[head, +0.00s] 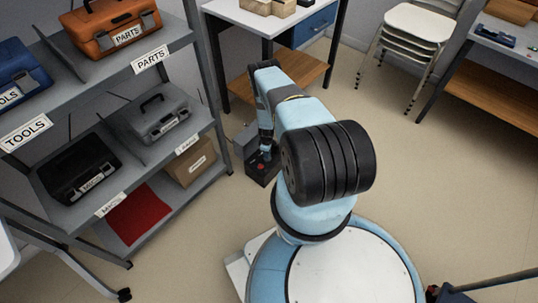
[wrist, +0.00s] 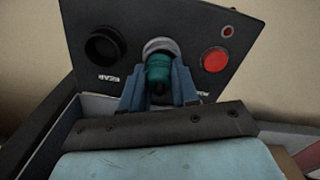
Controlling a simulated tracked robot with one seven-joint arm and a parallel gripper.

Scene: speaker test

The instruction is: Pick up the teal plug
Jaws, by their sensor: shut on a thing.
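The teal plug (wrist: 158,70) is between the two blue-grey fingers of my gripper (wrist: 160,80) in the wrist view, and the fingers are shut on it. The plug's far end meets a silver ring (wrist: 160,46) on a black panel (wrist: 200,25). I cannot tell how deep it sits there. In the head view my arm reaches down to a dark box (head: 262,170) low beside the shelf. The plug does not show clearly there.
The panel has a black round socket (wrist: 105,46) on the left, and a red button (wrist: 215,60) and small red light (wrist: 227,31) on the right. A grey shelf (head: 205,125) with cases stands left of the box. A desk (head: 262,22) stands behind.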

